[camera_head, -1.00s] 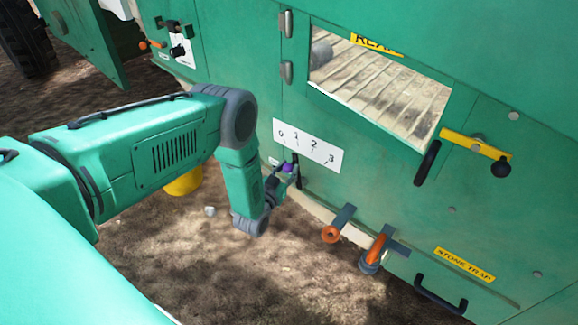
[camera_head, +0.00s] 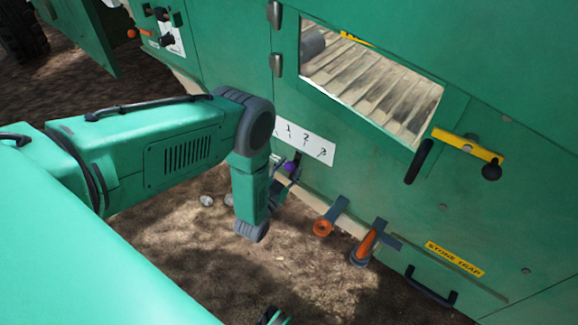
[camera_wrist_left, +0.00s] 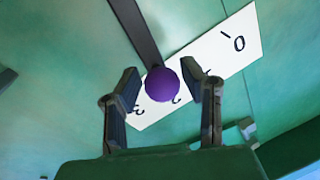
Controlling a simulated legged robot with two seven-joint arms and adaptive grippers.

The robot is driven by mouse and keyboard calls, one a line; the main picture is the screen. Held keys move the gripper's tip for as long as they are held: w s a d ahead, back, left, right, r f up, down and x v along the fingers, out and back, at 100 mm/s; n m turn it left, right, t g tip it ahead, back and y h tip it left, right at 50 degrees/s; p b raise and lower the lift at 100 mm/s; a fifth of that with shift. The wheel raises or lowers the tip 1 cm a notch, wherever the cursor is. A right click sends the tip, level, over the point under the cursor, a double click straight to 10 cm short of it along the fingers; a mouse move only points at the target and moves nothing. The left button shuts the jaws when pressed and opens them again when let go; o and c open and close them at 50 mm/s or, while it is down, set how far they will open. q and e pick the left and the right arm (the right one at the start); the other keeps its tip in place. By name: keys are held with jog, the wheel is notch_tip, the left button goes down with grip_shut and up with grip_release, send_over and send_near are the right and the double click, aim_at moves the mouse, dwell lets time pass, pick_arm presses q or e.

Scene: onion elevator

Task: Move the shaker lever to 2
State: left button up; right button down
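The shaker lever is a dark bar (camera_wrist_left: 135,28) with a purple ball knob (camera_wrist_left: 163,84). A white scale plate marked 0 to 3 (camera_wrist_left: 222,48) lies behind it in the left wrist view. There the knob overlaps the plate near 2 and 3; its exact setting cannot be told. In the head view the knob (camera_head: 290,167) shows below the plate (camera_head: 312,146), whose 0 is hidden by my arm. My left gripper (camera_wrist_left: 161,72) is open, a finger on each side of the knob, with narrow gaps. A dark and green piece at the bottom edge may be my right gripper (camera_head: 274,317).
Right of the lever are two orange-handled latches (camera_head: 323,226), (camera_head: 368,244), a black stone-trap handle (camera_head: 431,289) and a yellow bar with a black knob (camera_head: 468,146). A window (camera_head: 372,77) is above. Bare ground (camera_head: 300,270) lies below the green machine.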

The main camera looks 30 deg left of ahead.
dwell(0.3)
pick_arm(q)
jog(key=shift+s, duration=0.25)
jog(key=s, duration=0.7)
jog(key=shift+d+f, duration=0.25)
jog(key=shift+d, duration=0.1)
jog(key=shift+w, duration=0.1)
jog(key=s+d+f+n+g+h, duration=0.1)
jog(key=s+d+f+g+h, duration=0.2)
jog(key=s+g, duration=0.65)
jog(key=s+d+r+n+g+y, duration=0.1)
jog(key=s+r+g, duration=0.25)
jog(key=s, duration=0.45)
jog(key=s+d+r+g, duration=0.15)
jog(key=s+g, duration=0.25)
jog(key=s, duration=0.4)
jog(key=shift+g, duration=0.4)
jog(key=r+p, duration=1)
jog(key=r, duration=0.1)
jog(key=s+r+p, duration=0.1)
jog(key=r+p, duration=0.4)
jog(key=shift+a+r, duration=0.15)
jog(key=shift+a, duration=0.25)
